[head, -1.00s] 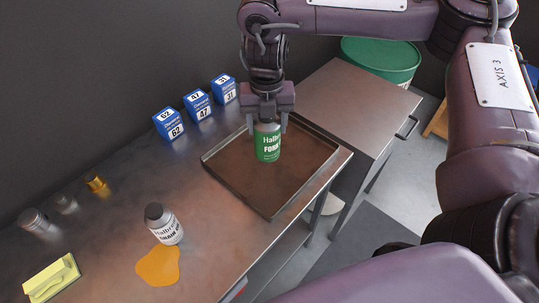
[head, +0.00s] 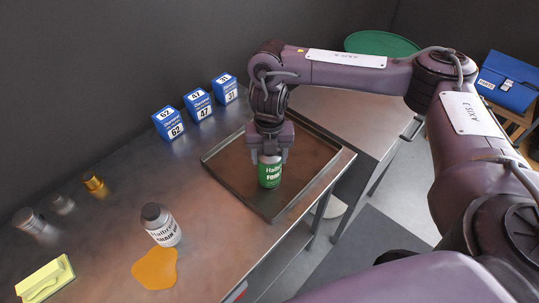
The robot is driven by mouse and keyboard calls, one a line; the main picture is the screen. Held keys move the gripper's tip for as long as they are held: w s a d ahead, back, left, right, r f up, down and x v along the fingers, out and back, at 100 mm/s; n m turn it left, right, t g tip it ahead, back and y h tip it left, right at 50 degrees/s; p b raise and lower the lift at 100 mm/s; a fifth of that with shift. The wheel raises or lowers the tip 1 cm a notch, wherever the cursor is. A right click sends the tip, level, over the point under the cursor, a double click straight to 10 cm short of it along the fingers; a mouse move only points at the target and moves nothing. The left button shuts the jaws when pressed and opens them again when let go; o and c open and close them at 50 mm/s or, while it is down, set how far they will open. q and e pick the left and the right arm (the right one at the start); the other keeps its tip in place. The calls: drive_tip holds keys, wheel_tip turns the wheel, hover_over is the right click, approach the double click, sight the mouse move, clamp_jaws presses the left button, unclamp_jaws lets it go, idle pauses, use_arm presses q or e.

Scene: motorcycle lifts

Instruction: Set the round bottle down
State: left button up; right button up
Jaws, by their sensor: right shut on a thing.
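A green round bottle (head: 270,174) with a white-lettered label is upright in my right gripper (head: 270,155). The gripper comes from above, and its fingers close around the bottle's grey top. The bottle is over the shallow metal tray (head: 226,178), inside its rim in the picture. Its base looks at or very near the tray floor; I cannot tell whether it touches. A second round bottle (head: 162,226), white with a dark cap, stands on the metal bench left of the tray. My left gripper is not in view.
Several blue numbered boxes (head: 198,105) stand along the wall behind the tray. An orange puddle (head: 155,268) lies by the white bottle. The bench's right edge runs close to the tray.

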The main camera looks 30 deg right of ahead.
drive_tip(key=shift+f, duration=0.1)
drive_tip(key=o, duration=1.2)
drive_tip(key=shift+o, duration=0.2)
drive_tip(key=shift+r, duration=0.4)
wheel_tip(320, 180, up, 12)
drive_tip(key=shift+f+p, duration=0.2)
drive_tip(key=shift+p, duration=0.7)
